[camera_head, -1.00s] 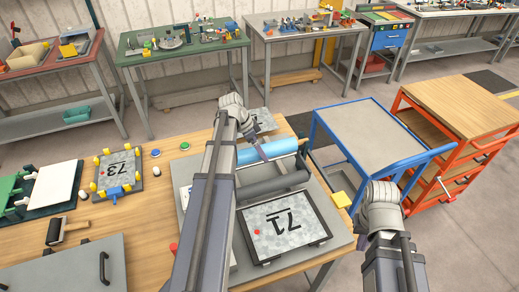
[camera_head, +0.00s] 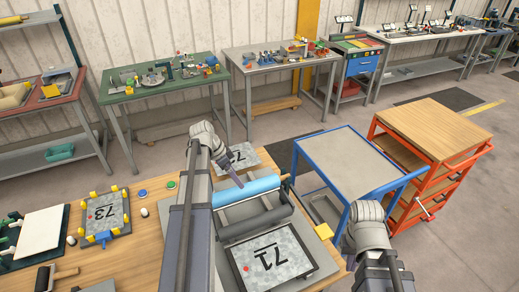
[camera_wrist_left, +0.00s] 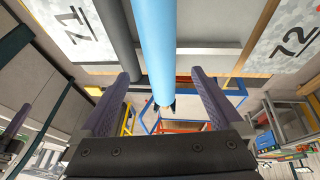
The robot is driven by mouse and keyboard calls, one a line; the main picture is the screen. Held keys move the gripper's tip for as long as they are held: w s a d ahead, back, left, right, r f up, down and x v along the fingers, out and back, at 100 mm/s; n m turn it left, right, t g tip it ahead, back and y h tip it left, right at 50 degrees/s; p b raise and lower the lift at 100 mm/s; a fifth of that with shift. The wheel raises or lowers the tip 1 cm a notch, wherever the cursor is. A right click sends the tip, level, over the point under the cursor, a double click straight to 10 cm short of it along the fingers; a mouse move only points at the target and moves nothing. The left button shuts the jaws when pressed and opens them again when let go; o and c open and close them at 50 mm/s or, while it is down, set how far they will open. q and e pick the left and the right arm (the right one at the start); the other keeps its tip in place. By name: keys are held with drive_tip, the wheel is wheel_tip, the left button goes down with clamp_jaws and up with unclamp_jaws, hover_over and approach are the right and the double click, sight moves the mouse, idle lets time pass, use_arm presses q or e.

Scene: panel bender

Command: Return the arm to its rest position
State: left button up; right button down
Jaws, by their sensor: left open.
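My left arm reaches over the panel bender (camera_head: 226,266) in the head view. Its gripper (camera_head: 238,180) is above the bender's blue roller (camera_head: 246,190). In the left wrist view the left gripper (camera_wrist_left: 163,103) is open, with two purple-grey fingers. The blue roller (camera_wrist_left: 160,50) shows between and beyond them, and I see nothing gripped. My right arm (camera_head: 368,235) is at the lower right, beside the blue cart; its fingers are not clear.
Plate 71 (camera_head: 268,272) lies in front of the rollers and plate 72 (camera_head: 243,152) behind them. Plate 73 (camera_head: 104,212) sits in a yellow-clamped fixture on the wooden table (camera_head: 160,225). A blue cart (camera_head: 345,160) and an orange cart (camera_head: 440,130) stand to the right.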

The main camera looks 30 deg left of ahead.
use_arm(q)
drive_tip(key=s+d+f+n+g+y, duration=0.15)
drive_tip(key=s+d+n, duration=0.3)
drive_tip(key=d, duration=0.75)
drive_tip(key=s+d+n+y, duration=0.3)
drive_tip(key=s+d, duration=0.2)
drive_tip(key=d, duration=0.6)
drive_tip(key=s+d+f+m+b, duration=0.1)
drive_tip(key=d+f+b, duration=0.2)
drive_tip(key=s+d+f+m+g+b, duration=0.1)
drive_tip(key=s+d+f+b, duration=0.1)
drive_tip(key=d+f+b, duration=0.2)
drive_tip(key=s+d+f+m+b, duration=0.1)
drive_tip(key=s+d+f+b, duration=0.1)
drive_tip(key=d+f+b, duration=0.1)
drive_tip(key=shift+d+f+m+y+b, duration=0.15)
drive_tip(key=shift+f+m+y+b, duration=0.15)
drive_tip(key=shift+f+y, duration=0.1)
drive_tip(key=shift+s+d, duration=0.1)
drive_tip(key=shift+s, duration=0.05)
drive_tip(key=shift+g, duration=0.25)
